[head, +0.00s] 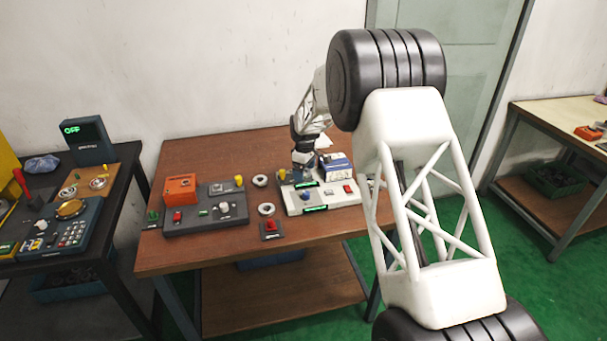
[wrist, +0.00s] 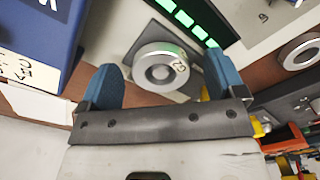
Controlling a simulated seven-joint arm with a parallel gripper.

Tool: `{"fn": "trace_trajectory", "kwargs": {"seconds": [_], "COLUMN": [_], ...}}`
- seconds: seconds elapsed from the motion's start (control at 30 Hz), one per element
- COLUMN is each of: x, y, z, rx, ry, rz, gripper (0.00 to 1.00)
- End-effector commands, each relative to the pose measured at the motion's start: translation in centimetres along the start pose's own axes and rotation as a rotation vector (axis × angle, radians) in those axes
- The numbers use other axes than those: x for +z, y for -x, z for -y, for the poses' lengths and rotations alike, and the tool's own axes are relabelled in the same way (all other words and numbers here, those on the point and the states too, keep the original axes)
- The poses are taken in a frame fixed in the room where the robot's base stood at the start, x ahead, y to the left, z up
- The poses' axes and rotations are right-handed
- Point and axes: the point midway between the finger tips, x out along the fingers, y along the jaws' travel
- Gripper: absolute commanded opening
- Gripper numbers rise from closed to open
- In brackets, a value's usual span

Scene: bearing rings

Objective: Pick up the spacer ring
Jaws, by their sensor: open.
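A grey metal ring (wrist: 160,68) with a raised pale centre lies between and beyond my gripper's fingertips in the wrist view, beside a green-lit display. My gripper (wrist: 163,62) has its two blue fingers apart, with nothing clamped between them. In the head view my gripper (head: 303,160) points down over the light-coloured control panel (head: 343,200). Two metal rings, one farther back (head: 260,180) and one nearer (head: 266,209), lie on the brown table left of that panel. I cannot tell which ring is the spacer ring. My gripper hides part of the panel.
A blue-and-white box (head: 337,166) stands close to my gripper, on the left in the wrist view (wrist: 38,30). A dark control panel (head: 205,213) with an orange box (head: 180,188) stands at left. A red button (head: 270,227) sits near the front.

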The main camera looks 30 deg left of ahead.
Motion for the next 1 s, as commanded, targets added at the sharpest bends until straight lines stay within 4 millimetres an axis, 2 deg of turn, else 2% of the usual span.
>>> {"fn": "trace_trajectory", "kwargs": {"seconds": [0.27,0.6,0.7,1.0], "x": [0.00,0.00,-0.01,-0.02], "y": [0.02,0.02,0.07,0.30], "z": [0.00,0.00,-0.02,-0.02], "rx": [0.000,0.000,0.001,0.001], "ry": [0.000,0.000,0.000,0.000], "rz": [0.000,0.000,0.000,-0.001], "gripper": [0.87,0.35,0.24,0.24]}}
